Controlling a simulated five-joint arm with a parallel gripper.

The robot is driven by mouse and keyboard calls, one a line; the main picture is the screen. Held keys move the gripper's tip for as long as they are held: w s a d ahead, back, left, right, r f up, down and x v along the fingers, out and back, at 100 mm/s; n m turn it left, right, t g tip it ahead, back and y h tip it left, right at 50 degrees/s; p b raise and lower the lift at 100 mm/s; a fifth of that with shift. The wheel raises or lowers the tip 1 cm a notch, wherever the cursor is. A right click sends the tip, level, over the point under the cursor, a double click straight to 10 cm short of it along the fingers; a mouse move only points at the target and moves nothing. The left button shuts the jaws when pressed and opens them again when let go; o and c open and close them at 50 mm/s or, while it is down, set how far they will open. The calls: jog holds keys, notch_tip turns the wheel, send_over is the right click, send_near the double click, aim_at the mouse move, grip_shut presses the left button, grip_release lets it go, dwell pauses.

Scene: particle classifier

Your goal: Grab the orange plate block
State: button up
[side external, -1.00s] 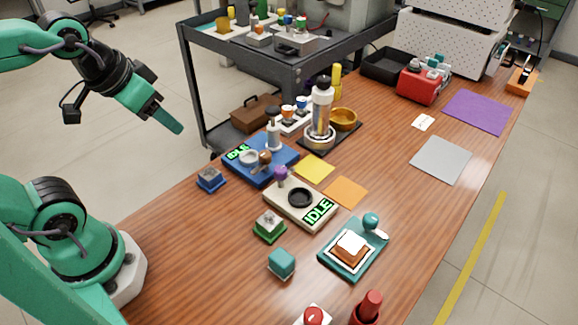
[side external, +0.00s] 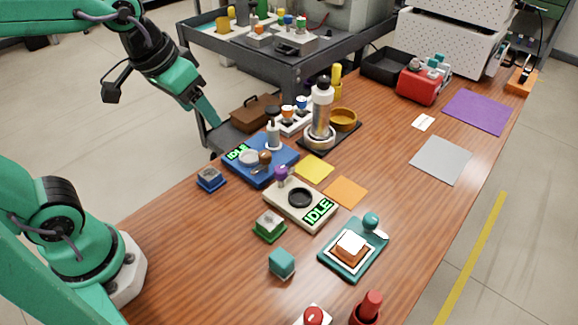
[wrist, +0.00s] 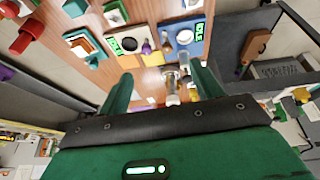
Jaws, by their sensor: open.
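An orange-brown block with a white top (side external: 350,247) sits on the teal tray (side external: 336,264), inside a white square outline, at the right front of the table. The tray with its orange block also shows at the upper left of the wrist view (wrist: 84,45). My gripper (side external: 213,117) is over the far left side, high beside the table and well away from the block. Its two fingers stand apart with nothing between them in the wrist view (wrist: 158,88).
A teal cube (side external: 282,264) and a green-based block (side external: 270,226) stand left of the tray. A cream IDLE device (side external: 285,208), a blue IDLE device (side external: 258,172) and a tall bottle (side external: 320,112) stand farther back. An orange sheet (side external: 345,192) lies flat.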

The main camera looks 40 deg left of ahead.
jog(key=w+d+g, duration=0.2)
jog(key=w+d, duration=0.3)
jog(key=d, duration=0.1)
jog(key=g, duration=0.3)
send_near(352, 242)
jog(key=shift+s+a+f+y, duration=0.1)
jog(key=shift+s+f+y, duration=0.05)
jog(key=shift+s+y, duration=0.15)
jog(key=shift+d+f, duration=0.2)
jog(key=shift+d, duration=0.1)
jog(key=shift+w+f, duration=0.1)
jog(key=shift+f, duration=3.8)
jog(key=c, duration=1.2)
jog(key=shift+r, duration=0.15)
